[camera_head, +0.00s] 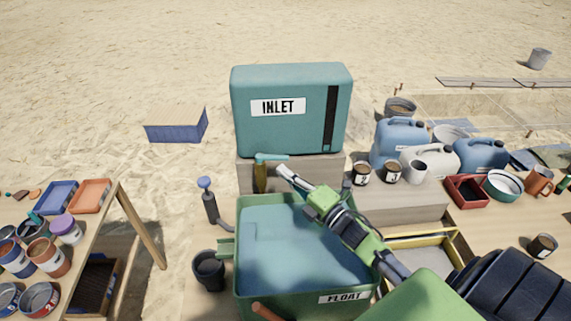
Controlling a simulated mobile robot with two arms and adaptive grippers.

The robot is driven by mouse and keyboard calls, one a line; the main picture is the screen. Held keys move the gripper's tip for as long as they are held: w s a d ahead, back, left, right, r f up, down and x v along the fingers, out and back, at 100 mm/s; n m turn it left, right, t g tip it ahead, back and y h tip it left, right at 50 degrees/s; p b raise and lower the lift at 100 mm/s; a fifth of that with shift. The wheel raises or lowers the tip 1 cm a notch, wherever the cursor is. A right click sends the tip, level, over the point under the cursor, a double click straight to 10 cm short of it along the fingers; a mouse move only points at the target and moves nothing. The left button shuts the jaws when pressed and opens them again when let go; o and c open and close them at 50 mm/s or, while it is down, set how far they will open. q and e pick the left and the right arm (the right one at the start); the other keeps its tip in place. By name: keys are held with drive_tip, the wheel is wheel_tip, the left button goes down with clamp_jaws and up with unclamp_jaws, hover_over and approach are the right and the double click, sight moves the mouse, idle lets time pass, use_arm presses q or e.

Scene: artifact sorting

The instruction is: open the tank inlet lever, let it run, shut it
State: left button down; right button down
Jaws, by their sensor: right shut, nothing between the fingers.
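The teal tank (291,128) labelled INLET stands on a stone block behind a green tub. The inlet lever (271,157) is a teal handle on a brass-coloured tap (261,178) below the tank's front. The handle points to the right, roughly level. The green tub (243,292) labelled FLOAT sits under the tap with blue water (290,245) in it. My right gripper (282,171) is shut and empty, its tip just right of and below the lever; I cannot tell whether they touch. My left gripper is not in view.
A hand pump (209,201) and a dark bucket (209,270) stand left of the tub. Blue jugs (401,140), small labelled cups (362,173) and a red box (467,190) crowd the right. A table with paint cans (48,257) is at the left. Sand behind is mostly open.

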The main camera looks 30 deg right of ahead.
sight(284, 160)
drive_tip(key=shift+w+d+r, duration=0.1)
drive_tip(key=shift+w+d, duration=0.45)
drive_tip(key=shift+w, duration=0.1)
drive_tip(key=shift+w+d+r+b, duration=0.35)
drive_tip(key=shift+w+d+b, duration=0.15)
drive_tip(key=shift+d+b, duration=0.25)
drive_tip(key=shift+w, duration=0.1)
